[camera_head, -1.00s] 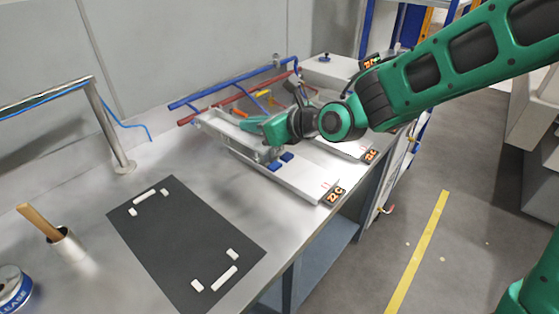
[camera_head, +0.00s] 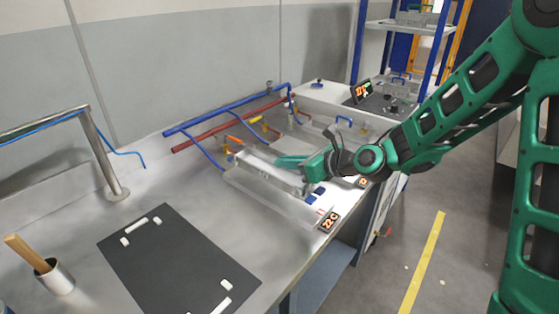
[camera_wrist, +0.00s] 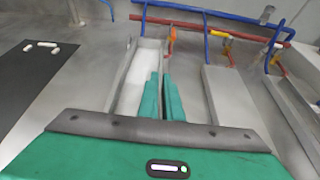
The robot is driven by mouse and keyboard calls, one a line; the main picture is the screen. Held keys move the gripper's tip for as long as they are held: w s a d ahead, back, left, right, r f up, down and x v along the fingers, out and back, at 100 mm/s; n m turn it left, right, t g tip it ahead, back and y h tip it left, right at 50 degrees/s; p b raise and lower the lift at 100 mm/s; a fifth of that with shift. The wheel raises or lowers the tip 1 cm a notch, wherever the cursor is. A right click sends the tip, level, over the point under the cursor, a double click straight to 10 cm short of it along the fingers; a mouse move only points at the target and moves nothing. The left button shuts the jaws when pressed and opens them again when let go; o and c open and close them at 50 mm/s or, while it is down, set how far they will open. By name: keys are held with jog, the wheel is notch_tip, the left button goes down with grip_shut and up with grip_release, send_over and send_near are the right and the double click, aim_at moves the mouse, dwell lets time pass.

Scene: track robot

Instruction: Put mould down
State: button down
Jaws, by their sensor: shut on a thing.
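The mould (camera_head: 262,172) is a long, pale grey, open-topped trough. My gripper (camera_head: 290,161) is shut on its side wall at the end nearer the robot. In the wrist view, the green fingers (camera_wrist: 160,85) reach the right side of the mould (camera_wrist: 128,90), whose inside looks pale and flat. The mould lies along a flat metal plate (camera_head: 285,208) with a small orange display (camera_head: 329,221) at its front end. The mould hides much of this plate. I cannot tell whether its underside touches the plate.
Blue and red pipes (camera_head: 215,117) with valves run behind the plates. A second plate (camera_wrist: 232,95) lies to the right. A black mat (camera_head: 180,258) with white corner markers lies front left. A cup (camera_head: 56,278) with a wooden handle stands at the left.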

aim_at(293, 174)
jog(key=shift+f, duration=1.9)
jog(key=c, duration=1.9)
grip_release()
jog(key=shift+f, duration=0.15)
jog(key=shift+c, duration=0.2)
jog(key=shift+d, duration=0.1)
jog(key=v, duration=1.2)
